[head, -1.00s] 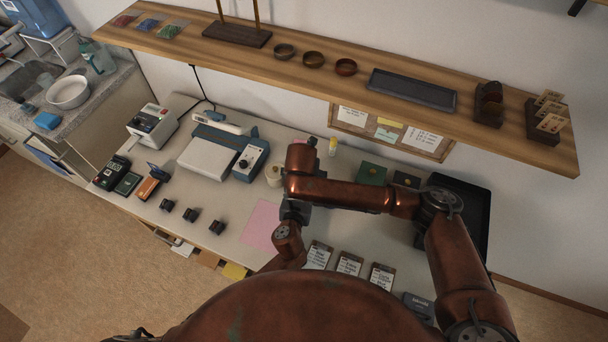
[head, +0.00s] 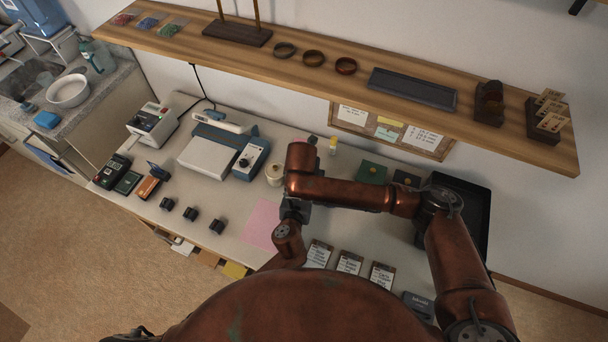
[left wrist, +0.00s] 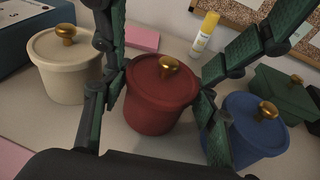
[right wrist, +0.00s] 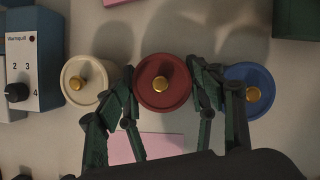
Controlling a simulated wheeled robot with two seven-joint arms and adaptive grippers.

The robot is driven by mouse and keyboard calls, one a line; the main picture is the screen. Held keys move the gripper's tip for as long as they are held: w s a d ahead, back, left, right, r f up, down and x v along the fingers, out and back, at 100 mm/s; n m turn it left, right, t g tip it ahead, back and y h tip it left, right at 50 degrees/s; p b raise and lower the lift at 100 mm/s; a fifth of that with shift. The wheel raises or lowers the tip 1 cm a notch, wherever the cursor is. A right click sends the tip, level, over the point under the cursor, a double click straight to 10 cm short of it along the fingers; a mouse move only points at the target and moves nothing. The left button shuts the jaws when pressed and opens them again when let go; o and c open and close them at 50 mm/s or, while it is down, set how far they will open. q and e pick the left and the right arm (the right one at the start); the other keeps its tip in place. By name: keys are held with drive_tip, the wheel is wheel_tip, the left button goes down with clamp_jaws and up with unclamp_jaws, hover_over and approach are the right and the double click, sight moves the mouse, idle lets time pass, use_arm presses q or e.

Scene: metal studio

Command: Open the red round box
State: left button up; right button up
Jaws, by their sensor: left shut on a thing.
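The red round box (left wrist: 158,100) stands upright on the table, its red lid (right wrist: 163,82) on and a gold knob on top. In the left wrist view, my left gripper (left wrist: 160,118) has its fingers on both sides of the box body and is shut on it. My right gripper (right wrist: 165,100) reaches down from above. Its fingers stand apart on either side of the lid and knob, and they look clear of the knob. In the head view my copper arm hides the red box and both fingertips.
A cream round box (left wrist: 68,62) stands close to the left and a blue round box (left wrist: 256,128) close to the right. A yellow-capped tube (left wrist: 205,35) and a green box (left wrist: 283,90) are behind. A pink sheet (head: 263,222) lies on the table.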

drive_tip(key=shift+o, duration=1.4)
drive_tip(key=v, duration=1.2)
use_arm(q)
drive_tip(key=o, duration=1.8)
drive_tip(key=shift+c, duration=0.2)
